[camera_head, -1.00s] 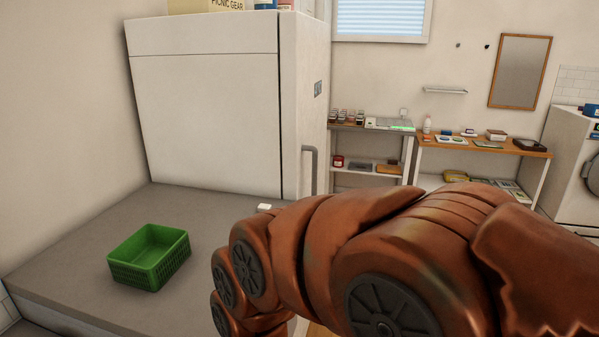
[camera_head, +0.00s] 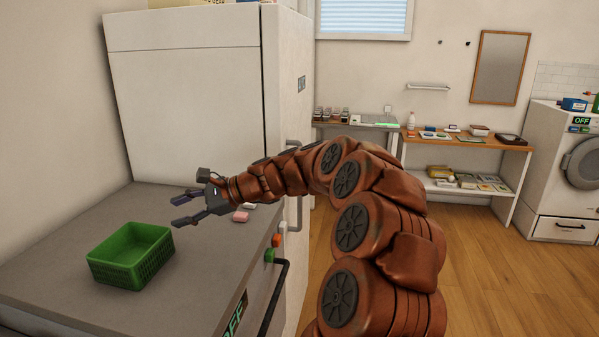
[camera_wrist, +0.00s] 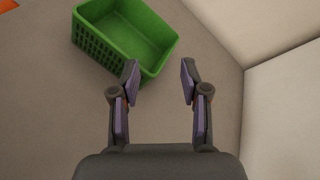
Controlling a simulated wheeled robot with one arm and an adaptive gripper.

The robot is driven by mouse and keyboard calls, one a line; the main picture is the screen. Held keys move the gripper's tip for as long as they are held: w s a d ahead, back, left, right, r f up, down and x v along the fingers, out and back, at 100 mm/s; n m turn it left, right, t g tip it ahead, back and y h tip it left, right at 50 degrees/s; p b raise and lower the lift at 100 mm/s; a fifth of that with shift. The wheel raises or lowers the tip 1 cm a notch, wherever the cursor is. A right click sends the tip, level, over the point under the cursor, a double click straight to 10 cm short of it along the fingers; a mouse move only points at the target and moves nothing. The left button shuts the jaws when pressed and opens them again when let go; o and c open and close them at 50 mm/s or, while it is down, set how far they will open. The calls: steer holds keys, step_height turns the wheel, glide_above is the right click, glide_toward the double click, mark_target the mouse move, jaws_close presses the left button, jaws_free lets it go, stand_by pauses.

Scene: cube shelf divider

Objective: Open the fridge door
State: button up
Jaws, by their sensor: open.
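The fridge (camera_head: 190,90) is the tall white cabinet at the left in the head view. Its front edge faces right, and a grey vertical handle (camera_head: 297,150) shows low on that side, partly behind my arm. The door looks shut. My gripper (camera_head: 180,209) is open and empty above the grey counter, left of the handle and apart from it. In the wrist view my gripper (camera_wrist: 158,85) points down toward the counter, its fingers spread near a green basket (camera_wrist: 135,35).
The green basket (camera_head: 130,255) stands on the counter (camera_head: 60,240). Small pink and white blocks (camera_head: 241,216) lie beside my wrist. A dark bar handle (camera_head: 274,298) is on the counter's front. Wooden floor at right is free. Shelves (camera_head: 465,145) and a washer (camera_head: 570,170) stand behind.

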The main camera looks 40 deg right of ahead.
steer(key=w+d+m+t+h, duration=0.1)
steer(key=d+m, duration=0.1)
steer(key=d, duration=0.4)
steer(key=w+d+m+t+h, duration=0.1)
steer(key=w+d+m+t, duration=0.1)
steer(key=d, duration=0.5)
steer(key=w+d+f+m+t, duration=0.1)
steer(key=d+m+t, duration=0.1)
steer(key=d, duration=0.4)
steer(key=shift+w+d+m+h, duration=0.15)
steer(key=shift+w+m+h, duration=0.25)
steer(key=shift+m, duration=0.4)
steer(key=s+d+f+m+t+h, duration=0.2)
steer(key=d+m+h, duration=0.25)
steer(key=d, duration=0.75)
steer(key=s+d+f+m+t+h, duration=0.25)
steer(key=d+m, duration=0.25)
steer(key=d, duration=0.8)
steer(key=w+p, duration=0.1)
steer(key=w, duration=0.6)
steer(key=shift+a+r, duration=0.2)
steer(key=shift+r, duration=0.05)
steer(key=shift+w+g, duration=0.1)
steer(key=shift+g, duration=0.15)
jaws_close()
